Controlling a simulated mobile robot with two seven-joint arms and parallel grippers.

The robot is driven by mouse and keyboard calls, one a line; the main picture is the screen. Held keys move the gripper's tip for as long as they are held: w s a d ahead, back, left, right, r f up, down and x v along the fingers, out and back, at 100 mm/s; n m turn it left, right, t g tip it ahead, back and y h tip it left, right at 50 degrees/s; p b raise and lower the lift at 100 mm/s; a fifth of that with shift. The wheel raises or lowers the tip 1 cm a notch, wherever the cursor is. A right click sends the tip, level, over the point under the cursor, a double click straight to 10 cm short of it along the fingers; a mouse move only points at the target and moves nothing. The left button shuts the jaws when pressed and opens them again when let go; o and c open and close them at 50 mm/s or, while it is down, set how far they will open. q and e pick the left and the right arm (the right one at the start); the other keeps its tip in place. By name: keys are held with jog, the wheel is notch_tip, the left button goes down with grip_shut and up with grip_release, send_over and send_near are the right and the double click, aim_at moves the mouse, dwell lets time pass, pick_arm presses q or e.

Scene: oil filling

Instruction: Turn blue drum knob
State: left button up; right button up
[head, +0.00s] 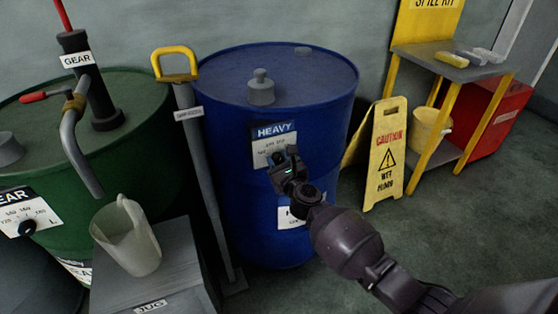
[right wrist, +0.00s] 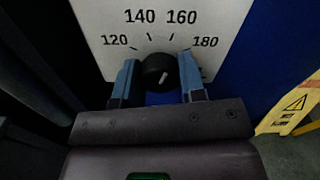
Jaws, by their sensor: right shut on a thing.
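The blue drum (head: 232,130) stands in the middle of the head view with a HEAVY label and a dial plate (head: 262,149) on its front. In the right wrist view the black knob (right wrist: 160,72) sits below the dial numbers 120 to 180, its pale pointer mark tilted to the upper right, toward about 160. My right gripper (head: 284,163) is at the drum's front, and in the right wrist view its two blue-grey fingers (right wrist: 158,78) are shut on the knob from left and right. In the head view the gripper hides the knob. My left gripper is not in view.
A green drum (head: 150,165) with a pump stands at the left. A jug (head: 129,237) rests on a grey stand (head: 180,270) in front. A yellow caution sign (head: 386,155) and a yellow-legged shelf (head: 437,68) stand to the right. The floor at the right front is clear.

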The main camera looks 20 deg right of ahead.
jog(key=shift+r+n+p, duration=0.2)
jog(key=shift+n+p, duration=0.35)
jog(key=shift+n, duration=0.65)
jog(key=shift+n+p, duration=0.3)
jog(key=shift+n, duration=0.9)
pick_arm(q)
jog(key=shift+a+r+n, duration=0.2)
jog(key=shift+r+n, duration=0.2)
pick_arm(e)
jog(key=shift+f+n, duration=0.15)
jog(key=shift+n, duration=1.05)
pick_arm(q)
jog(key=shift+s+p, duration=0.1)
jog(key=shift+p, duration=0.2)
pick_arm(e)
jog(key=shift+f, duration=0.1)
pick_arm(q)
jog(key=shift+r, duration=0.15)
pick_arm(e)
jog(key=o, duration=0.9)
jog(key=shift+s, duration=0.1)
